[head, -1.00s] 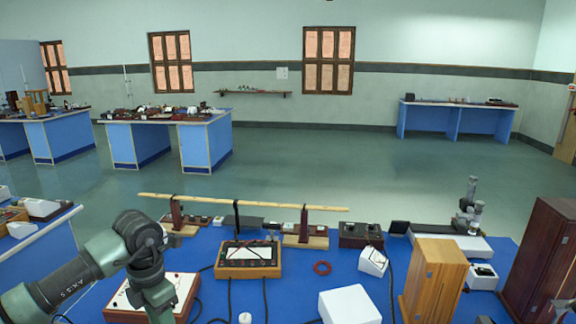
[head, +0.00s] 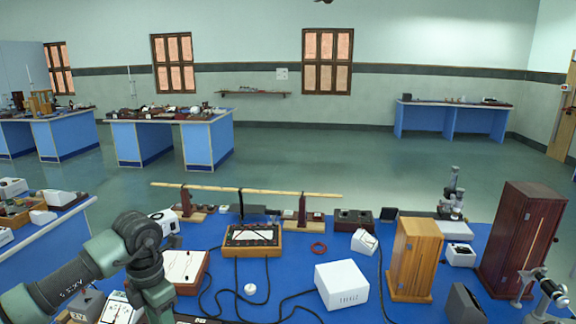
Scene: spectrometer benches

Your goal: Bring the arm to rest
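My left arm (head: 140,250) comes in from the lower left and bends down over the blue bench (head: 340,250). Its gripper is below the picture edge and hidden, so what it holds does not show. My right gripper is not in view.
On the bench stand a wooden-framed meter (head: 252,240), a white box (head: 341,285), a wooden cabinet (head: 414,258), a dark red cabinet (head: 521,240) and a microscope (head: 452,200). A long wooden rod (head: 245,191) lies across stands. Cables run over the front. Open floor (head: 310,160) lies beyond.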

